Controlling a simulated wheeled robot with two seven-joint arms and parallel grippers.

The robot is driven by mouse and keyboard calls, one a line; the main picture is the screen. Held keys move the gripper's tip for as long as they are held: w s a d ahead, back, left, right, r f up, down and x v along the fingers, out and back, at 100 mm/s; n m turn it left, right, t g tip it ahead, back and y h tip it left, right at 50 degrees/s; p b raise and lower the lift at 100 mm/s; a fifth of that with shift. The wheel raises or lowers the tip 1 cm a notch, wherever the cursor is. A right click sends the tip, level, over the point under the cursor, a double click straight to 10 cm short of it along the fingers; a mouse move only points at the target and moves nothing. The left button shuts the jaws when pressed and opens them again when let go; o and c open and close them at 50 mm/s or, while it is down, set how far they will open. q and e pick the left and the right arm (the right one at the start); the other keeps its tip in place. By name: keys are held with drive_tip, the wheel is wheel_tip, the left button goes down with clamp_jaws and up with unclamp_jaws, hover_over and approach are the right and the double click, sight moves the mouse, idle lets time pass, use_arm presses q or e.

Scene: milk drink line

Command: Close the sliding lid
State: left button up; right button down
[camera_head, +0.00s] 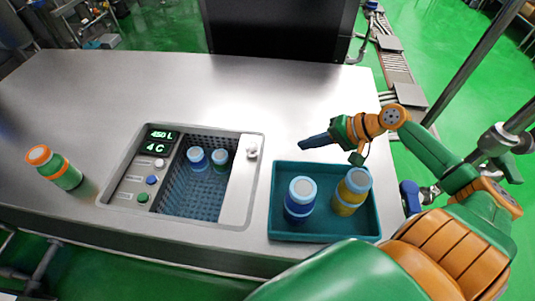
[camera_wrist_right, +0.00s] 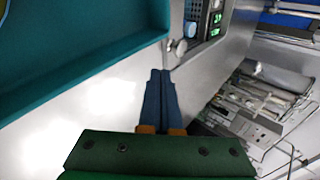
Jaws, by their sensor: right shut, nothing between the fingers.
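The sliding lid (camera_head: 240,190) is a silver panel at the right end of the sunken compartment in the counter, with a pale round knob (camera_head: 252,148) near its far end. The lid stands open. The blue mesh basket (camera_head: 190,205) shows to its left, with two small bottles, one blue-capped (camera_head: 197,158) and one green (camera_head: 220,160). My right gripper (camera_head: 302,145) is shut and empty, above the counter behind the teal tray and right of the knob, apart from it. Its closed blue fingers also show in the right wrist view (camera_wrist_right: 160,73). My left gripper is not in view.
A teal tray (camera_head: 285,235) right of the lid holds a blue bottle (camera_head: 299,200) and a yellow bottle (camera_head: 350,192). A control panel (camera_head: 145,180) with buttons and a display lies left of the basket. An orange-capped green bottle (camera_head: 55,167) stands farther left. The counter behind is clear.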

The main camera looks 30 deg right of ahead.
drive_tip(key=b+x, duration=0.1)
drive_tip(key=x, duration=0.9)
drive_tip(key=shift+a+r+b, duration=0.1)
drive_tip(key=shift+a+b, duration=0.05)
drive_tip(key=shift+b, duration=0.15)
drive_tip(key=shift+w+a+r+p, duration=0.25)
drive_tip(key=shift+w+a+p, duration=0.05)
drive_tip(key=shift+w+a, duration=0.6)
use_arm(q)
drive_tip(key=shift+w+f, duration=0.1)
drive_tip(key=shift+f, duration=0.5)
use_arm(e)
drive_tip(key=shift+w+a, duration=0.35)
drive_tip(key=shift+w, duration=0.1)
